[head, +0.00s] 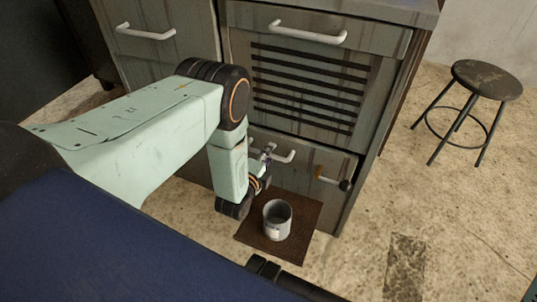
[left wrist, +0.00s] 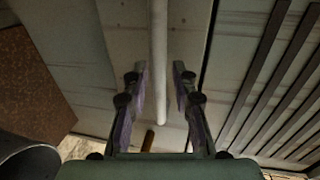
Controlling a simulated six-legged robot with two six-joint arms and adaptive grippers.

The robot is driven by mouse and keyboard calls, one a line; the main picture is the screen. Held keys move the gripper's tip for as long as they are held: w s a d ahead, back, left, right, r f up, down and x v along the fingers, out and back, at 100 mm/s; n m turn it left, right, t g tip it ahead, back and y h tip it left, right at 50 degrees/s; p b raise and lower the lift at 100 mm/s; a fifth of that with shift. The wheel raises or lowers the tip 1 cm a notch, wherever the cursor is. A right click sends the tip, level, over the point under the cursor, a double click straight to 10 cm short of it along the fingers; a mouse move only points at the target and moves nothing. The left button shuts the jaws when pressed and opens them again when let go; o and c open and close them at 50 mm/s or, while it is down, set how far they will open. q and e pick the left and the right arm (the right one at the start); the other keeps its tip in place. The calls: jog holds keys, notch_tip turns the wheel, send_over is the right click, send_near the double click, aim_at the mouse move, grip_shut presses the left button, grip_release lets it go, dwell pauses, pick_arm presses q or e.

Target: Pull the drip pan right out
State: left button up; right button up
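The drip pan appears to be the low grey drawer front (head: 310,165) at the bottom of the cabinet, with a pale bar handle (head: 285,155); it looks shut. My left gripper (head: 266,160) is at the left end of this handle, partly hidden by its own wrist. In the left wrist view the pale handle bar (left wrist: 158,60) runs between the two fingers of the left gripper (left wrist: 160,85). The fingers are apart, with a gap on both sides of the bar.
A grey metal cup (head: 277,220) stands on a brown mat (head: 307,222) on the floor before the drawer. A louvred panel (head: 310,85) is above. A stool (head: 487,80) stands right; floor between is clear.

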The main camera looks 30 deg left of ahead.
pick_arm(q)
grip_shut()
dwell(0.4)
